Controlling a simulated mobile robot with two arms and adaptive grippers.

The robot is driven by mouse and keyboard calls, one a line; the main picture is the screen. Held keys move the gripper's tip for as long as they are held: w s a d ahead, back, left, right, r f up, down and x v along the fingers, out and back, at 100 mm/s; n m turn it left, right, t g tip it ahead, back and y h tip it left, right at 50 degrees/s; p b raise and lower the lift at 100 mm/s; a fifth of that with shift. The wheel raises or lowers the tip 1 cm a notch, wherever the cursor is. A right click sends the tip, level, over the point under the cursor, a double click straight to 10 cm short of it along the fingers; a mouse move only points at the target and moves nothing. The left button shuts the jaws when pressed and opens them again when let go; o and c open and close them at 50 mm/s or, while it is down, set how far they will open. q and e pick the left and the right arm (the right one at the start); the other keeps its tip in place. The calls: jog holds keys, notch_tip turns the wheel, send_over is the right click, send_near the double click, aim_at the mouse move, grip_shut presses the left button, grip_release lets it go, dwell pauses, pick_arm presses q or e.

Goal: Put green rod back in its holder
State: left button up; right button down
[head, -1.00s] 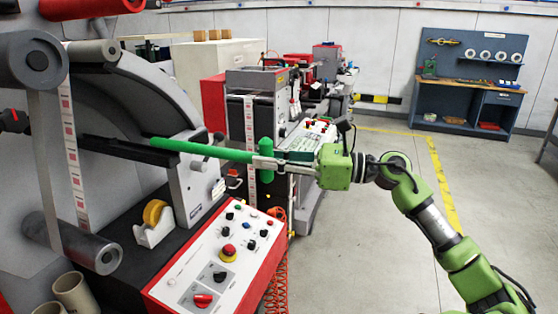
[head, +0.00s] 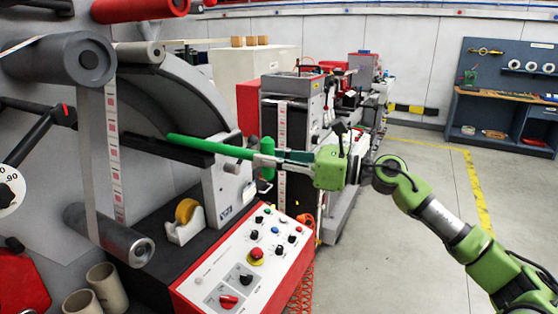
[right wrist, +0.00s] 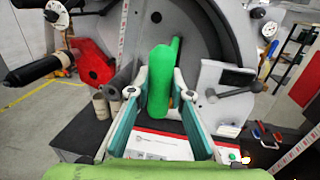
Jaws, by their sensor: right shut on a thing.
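The green rod (head: 205,147) has a thick upright green crosspiece (head: 267,150) at its right end. My right gripper (head: 265,161) is shut on the rod at this crosspiece end. The rod points left, nearly level, in front of the dark bar (head: 145,147) of the rewinder. In the right wrist view the green crosspiece (right wrist: 159,85) stands upright between my two fingers (right wrist: 158,112), with the rod's shaft running behind it. I cannot tell whether the rod touches the machine. I cannot make out its holder for certain. My left gripper is out of view.
A grey bracket (head: 225,185) stands below the rod. The control panel (head: 250,258) with knobs and a red button is in front, beside a tape dispenser (head: 187,222). Grey rollers (head: 108,236) stick out at left. The floor (head: 395,220) at right is clear.

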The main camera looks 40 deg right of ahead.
aim_at(247, 158)
jog(key=shift+w+a+r, duration=0.15)
jog(key=shift+w, duration=0.25)
jog(key=shift+p+x, duration=0.55)
jog(key=shift+x, duration=0.4)
jog(key=w+p, duration=0.2)
jog(key=shift+w+a+r, duration=0.1)
jog(key=shift+w+a, duration=0.2)
jog(key=shift+w, duration=0.05)
jog(key=shift+f, duration=0.3)
jog(key=shift+w+a+f, duration=0.15)
jog(key=shift+w+a, duration=0.05)
jog(key=shift+w, duration=0.1)
jog(key=shift+s+f+b, duration=0.1)
jog(key=shift+b, duration=0.2)
jog(key=shift+f+b, duration=0.4)
jog(key=shift+b, duration=0.15)
jog(key=shift+f+b, duration=0.25)
jog(key=shift+b, duration=0.1)
